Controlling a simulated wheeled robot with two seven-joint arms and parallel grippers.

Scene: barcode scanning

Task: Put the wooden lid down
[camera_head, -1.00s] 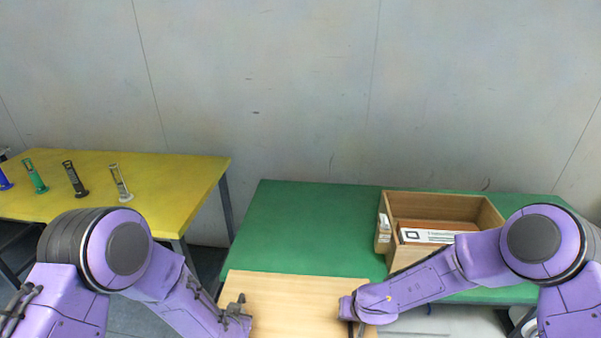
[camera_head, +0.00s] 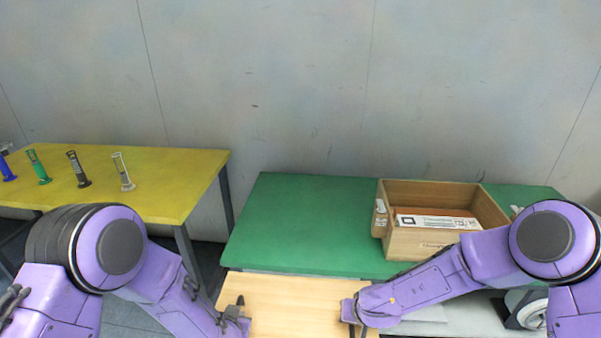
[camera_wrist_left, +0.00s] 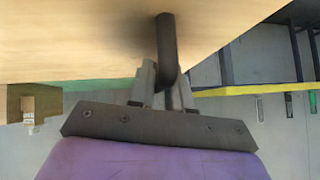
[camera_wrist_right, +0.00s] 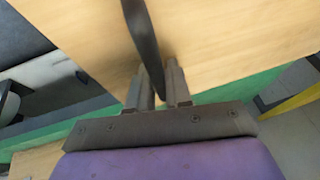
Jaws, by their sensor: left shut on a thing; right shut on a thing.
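The wooden lid (camera_head: 285,300) is a flat pale board at the bottom middle of the head view, in front of the green table. My left gripper (camera_head: 240,310) is at its left side. In the left wrist view the left gripper (camera_wrist_left: 163,85) is shut on a dark handle (camera_wrist_left: 167,45) on the lid (camera_wrist_left: 80,40). My right gripper (camera_head: 350,310) is at its right side. In the right wrist view the right gripper (camera_wrist_right: 160,85) is shut on another dark handle (camera_wrist_right: 142,35) on the lid (camera_wrist_right: 220,40). An open wooden box (camera_head: 420,242) stands on the green table (camera_head: 300,220).
A white labelled package (camera_head: 437,222) lies in the box, and a small item (camera_head: 380,215) is at its left side. The left part of the green table is clear. A grey wall (camera_head: 270,80) stands behind.

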